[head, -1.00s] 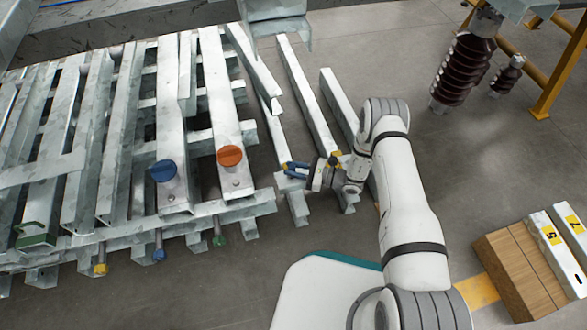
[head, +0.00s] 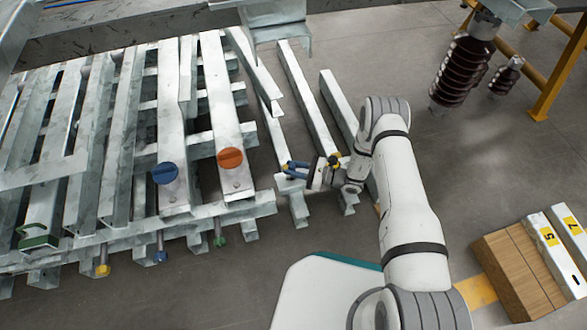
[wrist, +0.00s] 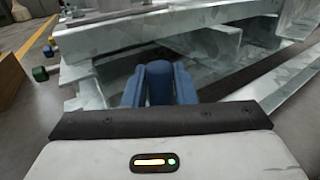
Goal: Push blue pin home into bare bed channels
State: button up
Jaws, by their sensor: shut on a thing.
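My gripper (head: 287,168) is at the near end of the bare bed channels (head: 307,98), to the right of the laden bed in the head view. In the wrist view my gripper (wrist: 159,88) has its blue fingers closed on a blue, round-topped thing, which I take as the blue pin (wrist: 159,80). The fingers hide its lower part, and how deep it sits in the channels cannot be told. The galvanised channel (wrist: 210,52) shows just beyond the fingers. Another blue-ended pin (head: 160,257) sticks out at the laden bed's front.
The laden bed carries a blue knob (head: 165,173), an orange knob (head: 230,158) and a green handle (head: 38,238). Yellow (head: 102,270) and green (head: 219,241) pins stick out in front. Wooden blocks (head: 522,270) lie at lower right.

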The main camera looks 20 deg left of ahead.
jog(key=shift+r+p, duration=0.6)
jog(key=shift+r, duration=0.45)
jog(key=shift+b, duration=0.45)
dwell(1.2)
jog(key=shift+f+b, duration=0.95)
jog(key=shift+f, duration=0.15)
jog(key=shift+f, duration=1.1)
jog(key=o, duration=1.1)
